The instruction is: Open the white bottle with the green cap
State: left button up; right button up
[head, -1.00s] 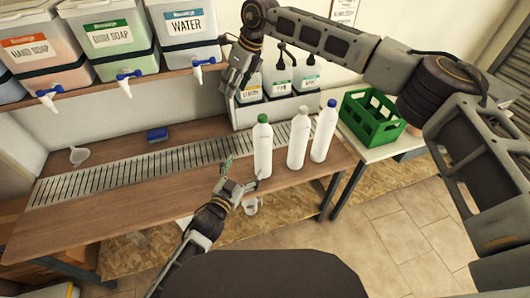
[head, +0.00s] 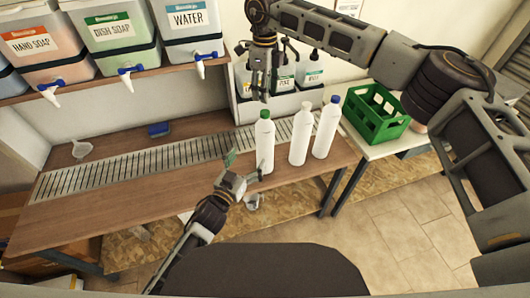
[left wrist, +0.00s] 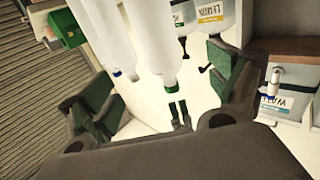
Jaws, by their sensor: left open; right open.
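The white bottle with the green cap (head: 265,140) stands upright on the wooden bench, leftmost of three white bottles. It also shows upside down in the left wrist view (left wrist: 153,38), its green cap (left wrist: 171,88) between the finger sides. My left gripper (head: 243,168) is open beside the bottle's lower part, one finger close to its base; I cannot tell whether they touch. Its green-padded fingers also show in the left wrist view (left wrist: 165,92). My right gripper (head: 262,92) is open and empty, fingers pointing down, just above the green cap in the picture.
A white bottle with a white cap (head: 301,135) and one with a blue cap (head: 326,130) stand close on the right. Pump dispensers (head: 284,76) stand behind. A green crate (head: 375,113) is on the right table.

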aim_at(265, 134)
pick_arm(q)
jog(key=shift+w, duration=0.2)
jog(key=shift+x, duration=6.7)
jog(key=shift+d+f, duration=0.1)
